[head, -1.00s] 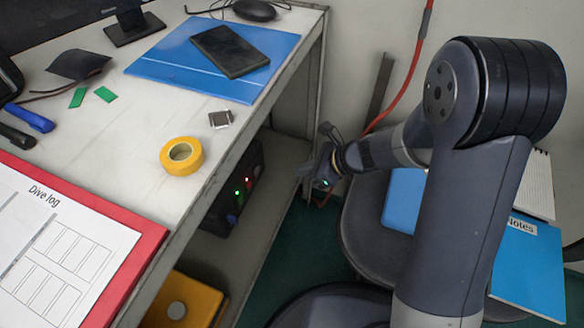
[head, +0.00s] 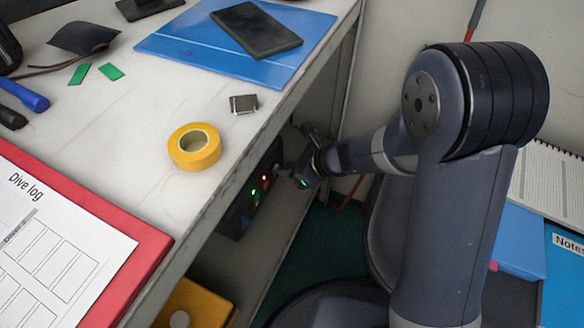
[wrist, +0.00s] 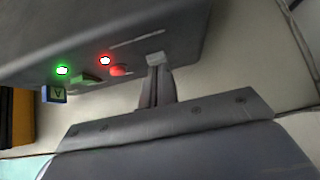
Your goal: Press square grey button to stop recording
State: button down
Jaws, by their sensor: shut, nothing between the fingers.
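The dark panel box (head: 240,212) sits on the shelf below the table, partly hidden by the tabletop. In the wrist view its panel face (wrist: 130,42) spans the top. A small square grey button (wrist: 155,58) is on it, right of a round red button (wrist: 121,70). My gripper (wrist: 155,72) is shut and empty. Its fingertips are at the grey button and overlap its lower edge in the picture; I cannot tell whether they touch. In the head view my gripper (head: 284,172) is at the right end of the box, and the grey button cannot be made out.
The panel also has a lit green lamp (wrist: 62,70), a lit red lamp (wrist: 105,60), a green control (wrist: 86,79) and a blue button marked A (wrist: 54,94). The table edge overhangs the box. A yellow case (head: 195,305) lies nearer on the shelf.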

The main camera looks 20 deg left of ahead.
jog(key=shift+w+a+r, duration=0.1)
jog(key=shift+a, duration=0.65)
jog(key=shift+d, duration=0.15)
jog(key=d+f+p+v, duration=0.2)
jog(key=p+v, duration=0.2)
jog(key=v, duration=0.9)
jog(key=shift+p, duration=0.35)
jog(key=shift+a+f, duration=0.15)
jog(key=shift+f, duration=0.1)
